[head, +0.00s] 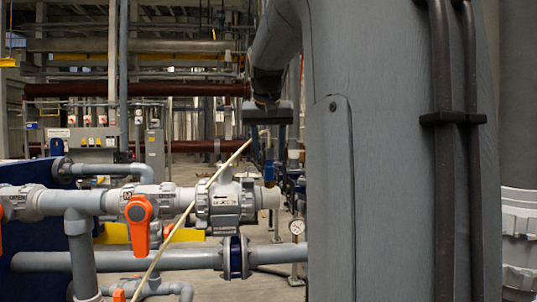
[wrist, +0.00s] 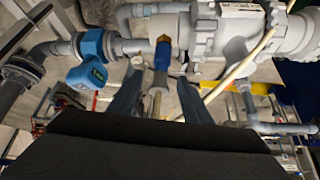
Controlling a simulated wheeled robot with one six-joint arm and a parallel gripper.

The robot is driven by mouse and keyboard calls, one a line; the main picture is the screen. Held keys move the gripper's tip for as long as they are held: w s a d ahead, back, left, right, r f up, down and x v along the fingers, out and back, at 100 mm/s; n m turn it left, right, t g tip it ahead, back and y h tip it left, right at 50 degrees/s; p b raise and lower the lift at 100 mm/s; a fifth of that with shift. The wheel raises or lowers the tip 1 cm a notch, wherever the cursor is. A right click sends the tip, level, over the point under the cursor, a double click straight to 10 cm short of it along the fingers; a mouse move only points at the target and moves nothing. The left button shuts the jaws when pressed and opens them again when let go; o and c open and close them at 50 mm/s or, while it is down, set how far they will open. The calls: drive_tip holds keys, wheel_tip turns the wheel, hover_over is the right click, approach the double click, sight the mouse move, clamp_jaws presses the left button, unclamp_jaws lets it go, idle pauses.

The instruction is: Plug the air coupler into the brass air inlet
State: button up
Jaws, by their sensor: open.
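The blue air coupler (wrist: 162,60) shows in the wrist view, with a pale grey tail (wrist: 155,100) running back between my fingers. Its far end meets the brass air inlet (wrist: 163,40) on the white valve body (wrist: 181,33). The two are in line and look to be touching; I cannot tell how deeply the coupler is seated. My gripper (wrist: 160,80) is open, with one finger on each side of the coupler's tail and gaps between. In the head view my arm blocks the right, and the coupler and inlet are too small to make out surely.
A thin cream hose (head: 190,210) slants across the head view in front of the grey valve (head: 226,203). An orange handle (head: 139,212) stands to its left, and a grey pipe (head: 130,260) runs below. A blue instrument (wrist: 90,60) is left of my fingers in the wrist view.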

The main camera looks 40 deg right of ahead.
drive_tip(key=b+v, duration=0.1)
drive_tip(key=v, duration=0.6)
idle(0.5)
